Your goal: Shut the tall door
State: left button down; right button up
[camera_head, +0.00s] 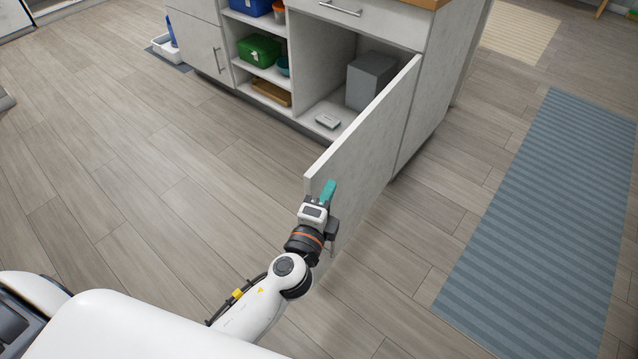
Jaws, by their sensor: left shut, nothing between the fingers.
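The tall door (368,153) is a light grey panel that stands open, swung out from the cabinet (425,100) with its hinge side at the right. Its free edge points toward me. My left gripper (328,190) has teal fingers and is shut and empty. It is at the outer face of the door, near the free edge. I cannot tell whether the fingers touch the door. Part of the door's lower front is hidden behind my left arm. My right gripper is not in view.
Inside the open compartment are a grey box (370,80) and a small light item (327,122). Open shelves to the left hold a green box (259,50) and a wooden tray (271,91). A blue striped rug (550,220) lies at the right. The wooden floor at the left is clear.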

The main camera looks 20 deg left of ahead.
pick_arm(q)
jog(key=shift+w+a, duration=0.25)
jog(key=shift+a, duration=0.85)
